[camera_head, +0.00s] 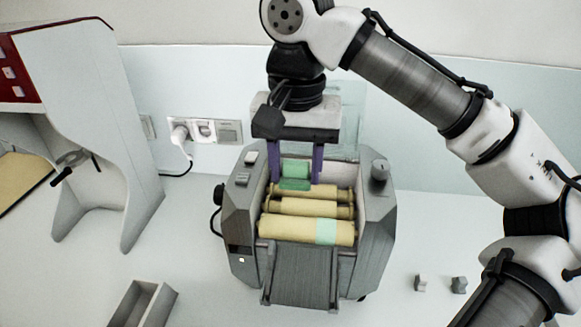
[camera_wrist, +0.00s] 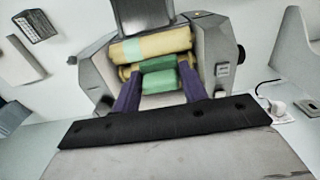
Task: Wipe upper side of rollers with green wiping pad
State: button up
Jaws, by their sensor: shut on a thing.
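The mill (camera_head: 375,235) stands on the counter with three cream rollers lying across it: a back roller (camera_head: 331,191), a middle roller (camera_head: 312,208) and a thicker front roller (camera_head: 285,228). A pale green patch (camera_head: 327,231) shows near the right end of the front roller. My gripper (camera_head: 295,183) reaches down from above with its purple fingers on either side of the green wiping pad (camera_head: 294,170) and is shut on it. The pad is low over the back roller; I cannot tell whether it touches. The wrist view also shows the pad (camera_wrist: 160,82) between the fingers.
Grey side walls flank the rollers, with a knob (camera_head: 380,170) at the right. A ribbed grey chute (camera_head: 303,276) is at the front. An open grey box (camera_head: 143,304) and two small grey blocks (camera_head: 459,285) lie on the counter. A white and red machine (camera_head: 85,110) stands left.

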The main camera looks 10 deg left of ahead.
send_near(323, 224)
notch_tip(323, 224, up, 2)
jog(key=w, duration=0.2)
jog(key=f+b, duration=0.8)
jog(key=shift+w, duration=0.2)
jog(key=shift+s+r, duration=0.3)
jog(key=shift+s, duration=1)
jog(key=shift+f, duration=0.5)
